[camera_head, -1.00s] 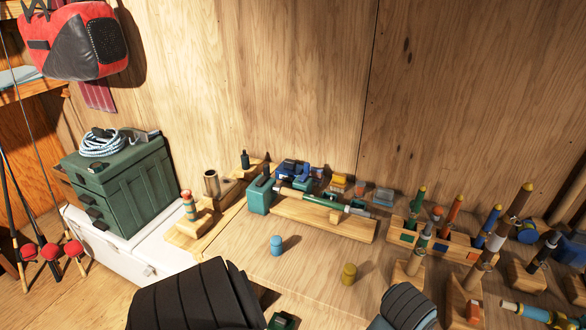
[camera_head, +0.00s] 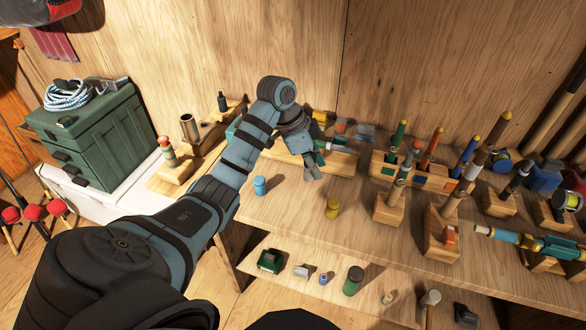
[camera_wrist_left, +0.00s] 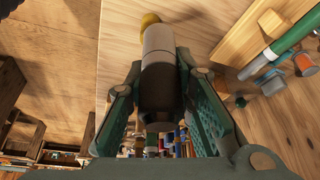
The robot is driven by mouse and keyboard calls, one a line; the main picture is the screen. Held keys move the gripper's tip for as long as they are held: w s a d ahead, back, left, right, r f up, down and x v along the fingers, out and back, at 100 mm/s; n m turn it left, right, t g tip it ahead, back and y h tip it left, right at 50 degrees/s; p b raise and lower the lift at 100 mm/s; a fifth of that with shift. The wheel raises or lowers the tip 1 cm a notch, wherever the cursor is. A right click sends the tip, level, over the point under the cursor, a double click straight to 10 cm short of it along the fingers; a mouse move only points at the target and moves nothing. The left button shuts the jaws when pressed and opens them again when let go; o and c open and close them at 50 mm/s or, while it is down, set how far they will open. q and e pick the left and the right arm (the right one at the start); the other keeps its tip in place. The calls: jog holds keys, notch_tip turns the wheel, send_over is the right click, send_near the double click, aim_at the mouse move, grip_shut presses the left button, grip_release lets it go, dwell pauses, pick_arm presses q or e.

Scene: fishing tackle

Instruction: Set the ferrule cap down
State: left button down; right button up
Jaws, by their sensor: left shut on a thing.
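My left gripper (camera_head: 314,174) is over the workbench (camera_head: 285,218), in front of the wooden rod cradle. In the left wrist view, its green-padded fingers (camera_wrist_left: 158,105) are shut on a cylindrical piece with a pale end and a dark grey-brown body, which I take as the ferrule cap (camera_wrist_left: 158,65). It is hard to make out in the head view. A yellow cylinder (camera_head: 333,208) stands on the bench just below the gripper in the picture; a blue cylinder (camera_head: 260,186) stands to its left. My right gripper is not in view.
Upright rod sections in wooden blocks (camera_head: 388,207) crowd the bench to the right. A green tackle box (camera_head: 95,135) is at the left. A lower shelf (camera_head: 330,275) holds small items. Bare bench lies around the two cylinders.

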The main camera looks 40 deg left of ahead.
pick_arm(q)
jog(key=a+r+m, duration=0.1)
jog(key=a+r, duration=0.3)
jog(key=r, duration=0.1)
jog(key=f+b, duration=0.2)
jog(key=f, duration=0.4)
jog(key=f+b, duration=0.2)
jog(key=f, duration=0.5)
jog(key=f+b, duration=0.2)
jog(key=f, duration=0.4)
jog(key=shift+a+f, duration=0.25)
jog(key=c, duration=1.4)
grip_release()
jog(key=shift+w, duration=0.1)
jog(key=p+v, duration=0.1)
jog(key=v, duration=1.1)
jog(key=shift+w+a, duration=0.15)
jog(key=shift+w, duration=0.05)
